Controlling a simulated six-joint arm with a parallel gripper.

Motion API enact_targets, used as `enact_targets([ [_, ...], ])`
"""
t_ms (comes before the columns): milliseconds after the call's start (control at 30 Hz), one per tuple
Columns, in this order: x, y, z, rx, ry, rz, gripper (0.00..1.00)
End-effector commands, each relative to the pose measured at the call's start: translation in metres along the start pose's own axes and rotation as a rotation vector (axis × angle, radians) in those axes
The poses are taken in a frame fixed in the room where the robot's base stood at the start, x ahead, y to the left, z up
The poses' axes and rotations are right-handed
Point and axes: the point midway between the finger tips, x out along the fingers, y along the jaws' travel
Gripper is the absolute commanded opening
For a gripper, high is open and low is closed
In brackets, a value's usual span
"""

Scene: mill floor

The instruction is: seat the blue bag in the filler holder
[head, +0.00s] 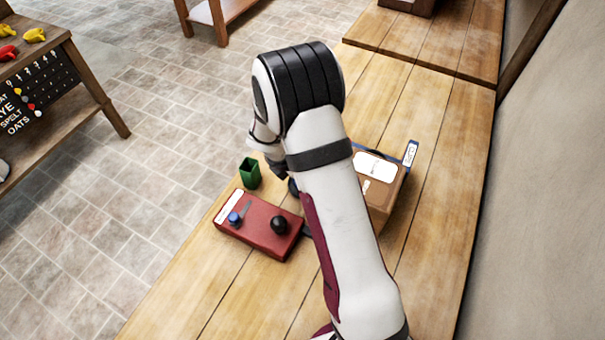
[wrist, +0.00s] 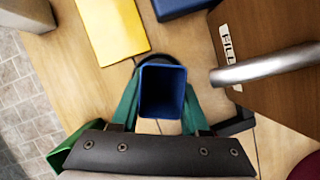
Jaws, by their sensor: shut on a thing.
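The blue bag (wrist: 162,92), open at the top, is between the green fingers of my gripper (wrist: 160,104) in the wrist view. My gripper is shut on it, and I look down into its mouth. The filler (wrist: 285,28) is a brown body with a "FILL" label, right of the bag. It also shows in the head view (head: 388,196), partly behind my arm. A grey metal tube (wrist: 262,68) reaches from the right towards the bag, apart from it. The holder is not clearly seen, so I cannot tell whether the bag touches it. My arm hides most of this area in the head view.
A green open bag (head: 249,172) stands behind a red box (head: 258,228) with a blue and a black knob. In the wrist view a yellow thing (wrist: 112,30) lies beyond the blue bag.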

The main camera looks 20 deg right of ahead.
Motion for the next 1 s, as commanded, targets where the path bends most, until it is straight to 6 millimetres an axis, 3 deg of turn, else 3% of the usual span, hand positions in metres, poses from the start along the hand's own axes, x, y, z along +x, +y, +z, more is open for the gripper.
enact_targets([
  [800, 0.01, 0.0, -0.004, 0.0, -0.001, 0.0, 0.0],
  [833, 0.01, 0.0, -0.004, 0.0, -0.001, 0.0, 0.48],
  [900, 0.01, 0.0, -0.004, 0.0, -0.001, 0.0, 0.57],
  [1000, 0.01, 0.0, -0.004, 0.0, -0.001, 0.0, 0.57],
])
